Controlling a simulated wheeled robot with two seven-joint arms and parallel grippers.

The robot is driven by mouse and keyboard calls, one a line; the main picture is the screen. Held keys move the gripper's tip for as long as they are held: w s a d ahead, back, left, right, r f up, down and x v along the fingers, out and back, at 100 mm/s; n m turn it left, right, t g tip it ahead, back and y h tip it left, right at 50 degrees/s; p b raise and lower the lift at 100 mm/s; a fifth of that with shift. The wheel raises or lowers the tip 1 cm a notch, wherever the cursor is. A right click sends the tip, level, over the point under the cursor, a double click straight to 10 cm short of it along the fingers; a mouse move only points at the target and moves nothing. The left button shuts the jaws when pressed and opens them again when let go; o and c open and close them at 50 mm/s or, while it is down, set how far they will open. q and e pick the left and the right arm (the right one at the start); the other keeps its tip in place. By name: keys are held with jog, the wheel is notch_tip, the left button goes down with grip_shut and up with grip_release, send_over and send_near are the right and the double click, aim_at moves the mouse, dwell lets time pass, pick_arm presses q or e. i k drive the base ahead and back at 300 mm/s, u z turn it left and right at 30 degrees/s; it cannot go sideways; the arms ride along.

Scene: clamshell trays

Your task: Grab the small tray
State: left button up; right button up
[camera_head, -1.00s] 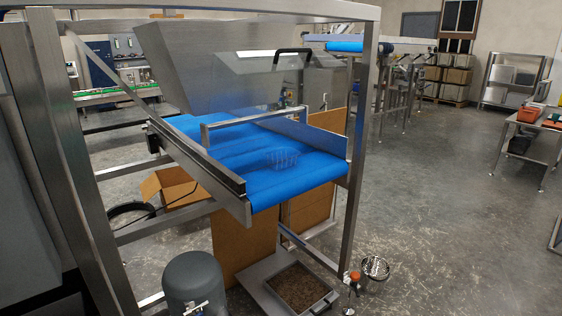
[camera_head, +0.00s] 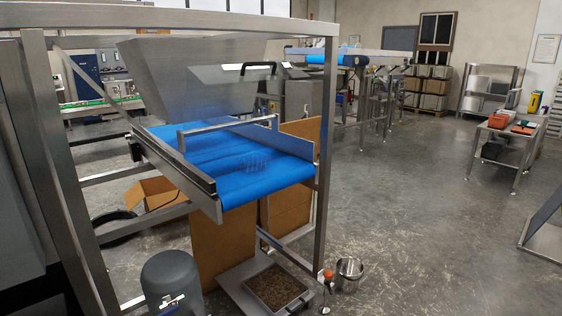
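A small clear tray (camera_head: 254,164) lies on the blue conveyor belt (camera_head: 262,183), near the belt's front end. It is see-through and hard to make out against the blue. Neither of my grippers shows in the head view, so I cannot see whether they are open or shut.
A steel frame with an upright post (camera_head: 325,150) stands around the conveyor. Below are cardboard boxes (camera_head: 150,192), a grey cylinder (camera_head: 172,281), a brown-filled pan (camera_head: 275,287) and a metal bucket (camera_head: 349,273). A table with bins (camera_head: 505,145) stands at right. Open concrete floor (camera_head: 430,220) lies between.

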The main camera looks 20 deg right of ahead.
aim_at(253, 162)
jog(key=z, duration=0.05)
jog(key=i, duration=1.15)
jog(key=u, duration=0.5)
